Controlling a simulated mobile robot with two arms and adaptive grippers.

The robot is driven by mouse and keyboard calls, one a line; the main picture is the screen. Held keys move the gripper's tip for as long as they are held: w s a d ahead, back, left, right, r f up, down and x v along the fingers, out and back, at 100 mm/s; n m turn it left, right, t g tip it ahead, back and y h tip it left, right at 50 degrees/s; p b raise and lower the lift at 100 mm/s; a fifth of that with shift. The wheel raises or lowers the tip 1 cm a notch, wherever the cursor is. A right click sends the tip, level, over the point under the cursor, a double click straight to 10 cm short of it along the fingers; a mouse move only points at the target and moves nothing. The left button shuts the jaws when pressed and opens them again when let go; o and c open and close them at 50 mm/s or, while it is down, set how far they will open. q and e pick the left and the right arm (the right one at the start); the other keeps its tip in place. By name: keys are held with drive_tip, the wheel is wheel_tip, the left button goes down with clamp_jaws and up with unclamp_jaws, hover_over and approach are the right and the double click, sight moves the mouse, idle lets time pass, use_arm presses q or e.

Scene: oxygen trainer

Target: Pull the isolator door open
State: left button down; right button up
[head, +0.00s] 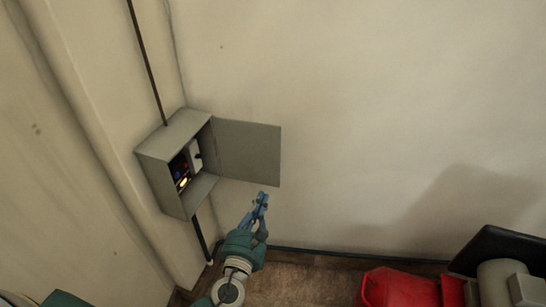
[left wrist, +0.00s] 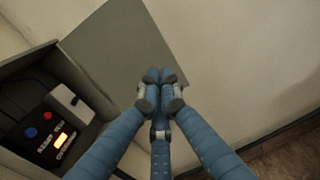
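The isolator box (head: 172,150) is a grey metal cabinet on the wall near the corner. Its flat grey door (head: 248,152) stands wide open, swung out to the right, and the inside shows. The door also shows in the left wrist view (left wrist: 115,45). My left gripper (head: 262,197) is just below the door's lower right part in the head view. In the left wrist view its blue fingertips (left wrist: 160,76) are together and overlap the door's corner region. I see nothing between them; whether they touch the door I cannot tell. My right gripper is not in view.
Inside the box are a pale switch with a dark lever (head: 196,154), red and blue buttons and a lit orange display (head: 184,182). A dark conduit (head: 147,62) runs above the box. A red object (head: 398,288) stands at the lower right. The wall right of the door is clear.

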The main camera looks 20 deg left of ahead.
sight(275, 160)
use_arm(q)
drive_tip(key=w, duration=0.4)
drive_tip(key=w+b, duration=0.1)
drive_tip(key=w, duration=0.4)
drive_tip(key=w+a, duration=0.1)
drive_tip(key=w, duration=0.3)
drive_tip(key=shift+w+f, duration=0.1)
drive_tip(key=shift+w, duration=0.35)
